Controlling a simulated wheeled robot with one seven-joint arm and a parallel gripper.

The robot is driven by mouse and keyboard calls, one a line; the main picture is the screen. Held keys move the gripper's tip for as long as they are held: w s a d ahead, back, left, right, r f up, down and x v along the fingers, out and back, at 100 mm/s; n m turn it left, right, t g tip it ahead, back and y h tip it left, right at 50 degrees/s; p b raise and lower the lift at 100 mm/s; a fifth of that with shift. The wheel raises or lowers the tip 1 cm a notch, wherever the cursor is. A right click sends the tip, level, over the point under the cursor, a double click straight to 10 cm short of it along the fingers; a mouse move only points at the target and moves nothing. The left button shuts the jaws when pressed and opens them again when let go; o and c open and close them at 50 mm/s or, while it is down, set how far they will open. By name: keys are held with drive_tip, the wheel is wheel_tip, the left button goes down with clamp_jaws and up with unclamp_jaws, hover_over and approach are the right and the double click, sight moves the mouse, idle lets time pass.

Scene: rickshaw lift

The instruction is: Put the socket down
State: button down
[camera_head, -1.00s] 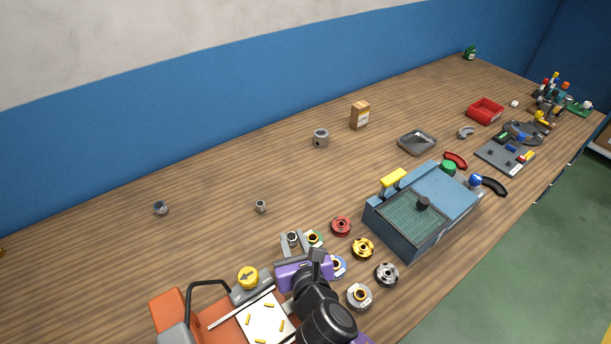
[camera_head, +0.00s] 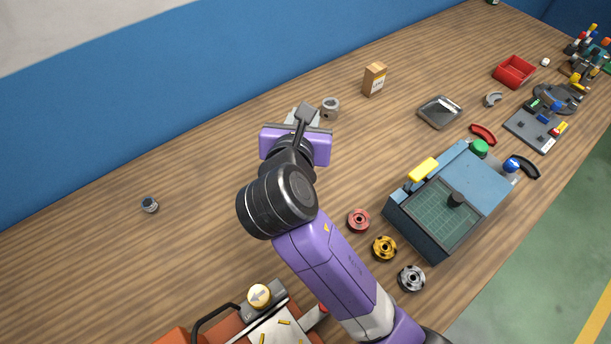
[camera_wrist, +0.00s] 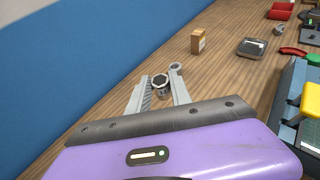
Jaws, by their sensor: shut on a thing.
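My gripper (camera_wrist: 160,80) is shut on a dark-topped metal socket (camera_wrist: 160,88), held upright between the two grey fingers in the wrist view. Whether the socket's base touches the table cannot be told. In the head view my gripper (camera_head: 301,118) is near the back of the bench, and the held socket is hidden behind the wrist. A large grey socket (camera_head: 330,106) stands just right of the gripper, and it also shows beyond the fingertips in the wrist view (camera_wrist: 176,66). A small socket (camera_head: 149,205) stands far to the left.
A cardboard box (camera_head: 374,79) stands right of the large socket. A grey tray (camera_head: 440,112), a red bin (camera_head: 514,72) and a blue machine (camera_head: 455,200) lie further right. Red (camera_head: 358,221), gold (camera_head: 384,248) and silver discs (camera_head: 411,278) sit nearer. The bench left of the gripper is mostly clear.

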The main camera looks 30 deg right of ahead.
wheel_tip(320, 180, down, 20)
drive_tip(key=shift+a+r+b, duration=0.1)
drive_tip(key=shift+r+b, duration=0.05)
drive_tip(key=shift+b, duration=0.55)
drive_tip(key=c, duration=1.2)
unclamp_jaws()
drive_tip(key=shift+o, duration=0.2)
drive_tip(key=v, duration=1.2)
